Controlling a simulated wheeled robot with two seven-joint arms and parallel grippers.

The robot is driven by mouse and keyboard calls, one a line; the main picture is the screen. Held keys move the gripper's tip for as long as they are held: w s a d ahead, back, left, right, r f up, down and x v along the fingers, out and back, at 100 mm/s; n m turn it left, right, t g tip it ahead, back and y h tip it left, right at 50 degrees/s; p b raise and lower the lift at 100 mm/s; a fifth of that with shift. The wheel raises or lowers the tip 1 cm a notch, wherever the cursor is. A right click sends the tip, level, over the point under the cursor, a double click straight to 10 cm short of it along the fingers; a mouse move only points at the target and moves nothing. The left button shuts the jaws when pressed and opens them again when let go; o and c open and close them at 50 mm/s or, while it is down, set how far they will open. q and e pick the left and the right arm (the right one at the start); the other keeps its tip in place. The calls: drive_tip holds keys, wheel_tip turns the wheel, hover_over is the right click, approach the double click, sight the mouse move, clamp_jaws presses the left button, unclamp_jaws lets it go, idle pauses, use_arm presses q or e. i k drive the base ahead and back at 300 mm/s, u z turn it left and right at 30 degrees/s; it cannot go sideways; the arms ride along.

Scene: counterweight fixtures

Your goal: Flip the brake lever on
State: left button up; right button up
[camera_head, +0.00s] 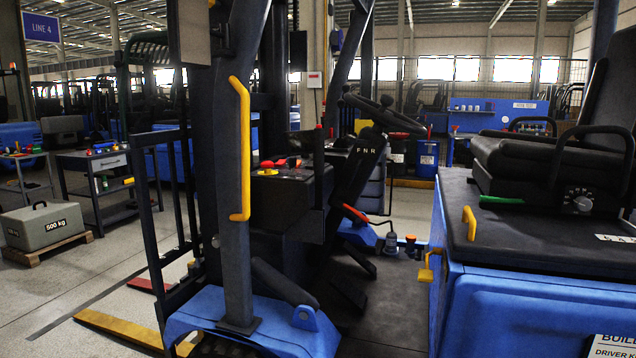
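A blue and black forklift fills the middle and right of the head view. A lever with a red grip (355,213) sits low on the dark front console, below the steering wheel (385,113) and the "P N R" marking (367,152). It looks like the brake lever, though no label on it is readable. Its grip slants down to the right; I cannot tell whether it is on or off. Neither of my grippers is in view, and nothing is seen touching the lever.
A yellow grab handle (241,150) runs up the dark front pillar. The black seat (540,160) is at the right, above the blue body (530,310). The footwell floor (390,300) is open between. A grey 500 kg weight (44,226) rests on a pallet at the left.

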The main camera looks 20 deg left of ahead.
sight(319, 133)
drive_tip(key=k, duration=0.7)
drive_tip(key=u, duration=0.45)
drive_tip(key=i, duration=1.85)
drive_tip(key=z, duration=0.4)
